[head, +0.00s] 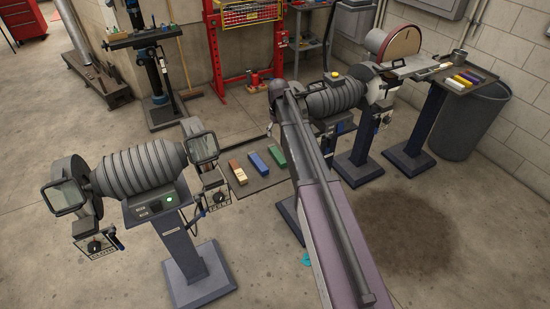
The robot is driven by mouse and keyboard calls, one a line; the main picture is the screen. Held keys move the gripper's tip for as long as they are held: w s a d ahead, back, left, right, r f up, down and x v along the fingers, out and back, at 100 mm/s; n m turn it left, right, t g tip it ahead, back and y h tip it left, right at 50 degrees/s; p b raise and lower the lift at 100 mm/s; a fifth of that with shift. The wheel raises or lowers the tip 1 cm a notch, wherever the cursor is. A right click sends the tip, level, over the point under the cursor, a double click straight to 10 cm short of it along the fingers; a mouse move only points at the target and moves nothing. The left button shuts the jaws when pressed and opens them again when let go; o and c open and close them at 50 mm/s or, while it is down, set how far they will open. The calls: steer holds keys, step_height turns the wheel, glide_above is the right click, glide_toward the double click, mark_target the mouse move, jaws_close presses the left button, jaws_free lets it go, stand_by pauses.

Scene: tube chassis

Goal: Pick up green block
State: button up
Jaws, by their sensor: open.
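A green block (278,157) lies on a dark flat tray or board (264,180) between two bench grinders. It is the rightmost of a row, with a blue block (258,162) to its left and a tan-brown block (238,172) further left. The blocks are apart from one another. My arm rises from the lower middle of the head view and passes just right of the green block. My gripper cannot be made out in this view, so its distance to the block does not show.
A grinder on a pedestal (140,174) stands at left, and another grinder (333,97) stands behind my arm. At right are a sander (392,47), a shelf with several coloured blocks (462,78) and a grey bin (474,122). Open concrete floor lies in front.

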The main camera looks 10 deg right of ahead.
steer(key=b, duration=0.8)
glide_above(279, 157)
steer(key=shift+w+a+f, duration=0.1)
steer(key=shift+w+f, duration=0.1)
steer(key=shift+f, duration=1.9)
steer(key=shift+w+a+f, duration=0.1)
steer(key=shift+w+f, duration=0.05)
steer(key=shift+f, duration=1.9)
steer(key=shift+d+f, duration=0.1)
steer(key=f+b, duration=0.3)
steer(key=shift+s+d+f+b, duration=0.2)
steer(key=shift+s+b, duration=0.05)
steer(key=shift+b, duration=0.1)
steer(key=shift+f+b, duration=0.8)
jaws_close()
